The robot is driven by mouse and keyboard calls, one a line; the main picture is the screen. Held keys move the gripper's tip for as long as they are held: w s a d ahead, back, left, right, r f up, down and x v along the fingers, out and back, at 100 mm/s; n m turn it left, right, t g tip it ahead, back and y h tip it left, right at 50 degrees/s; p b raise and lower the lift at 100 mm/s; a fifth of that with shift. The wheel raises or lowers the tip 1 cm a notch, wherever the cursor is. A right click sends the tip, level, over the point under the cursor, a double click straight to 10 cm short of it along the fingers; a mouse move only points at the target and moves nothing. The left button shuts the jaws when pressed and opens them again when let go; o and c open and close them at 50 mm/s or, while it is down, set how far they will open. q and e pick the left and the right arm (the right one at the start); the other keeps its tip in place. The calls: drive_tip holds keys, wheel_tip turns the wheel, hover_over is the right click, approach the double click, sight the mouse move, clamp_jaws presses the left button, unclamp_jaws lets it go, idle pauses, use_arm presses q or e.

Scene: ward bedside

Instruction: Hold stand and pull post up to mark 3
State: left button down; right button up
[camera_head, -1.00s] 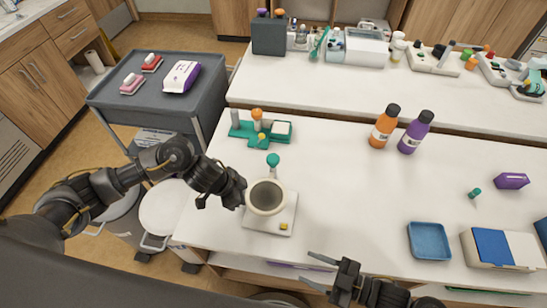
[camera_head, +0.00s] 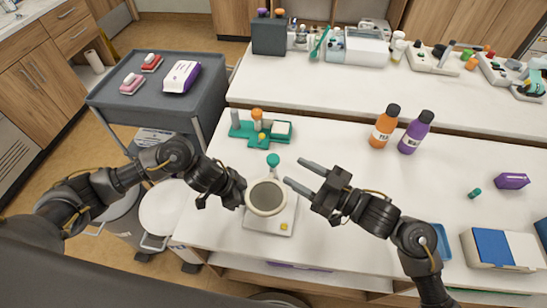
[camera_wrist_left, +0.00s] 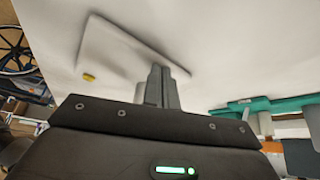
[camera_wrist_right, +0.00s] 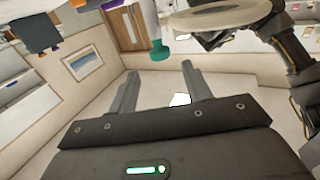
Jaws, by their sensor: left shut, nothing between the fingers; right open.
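The stand has a white square base (camera_head: 258,221) with a yellow patch and a round cream-rimmed dish (camera_head: 267,197) above it. A teal knob (camera_head: 273,160) shows just behind the dish; the post and its marks cannot be made out. My left gripper (camera_head: 241,197) is at the dish's left side, shut and empty; in the left wrist view its closed fingers (camera_wrist_left: 160,84) are over the base (camera_wrist_left: 120,48). My right gripper (camera_head: 295,172) is open and empty, right of the knob, fingers pointing towards it. The right wrist view shows the knob (camera_wrist_right: 159,50) and the dish (camera_wrist_right: 206,17) beyond the fingertips.
A teal rack (camera_head: 262,131) stands behind the stand. Orange (camera_head: 383,128) and purple (camera_head: 415,134) bottles stand at the back right. A blue tray (camera_head: 443,240) is partly hidden by my right arm.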

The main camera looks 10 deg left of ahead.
sight(273, 158)
drive_tip(key=x, duration=0.8)
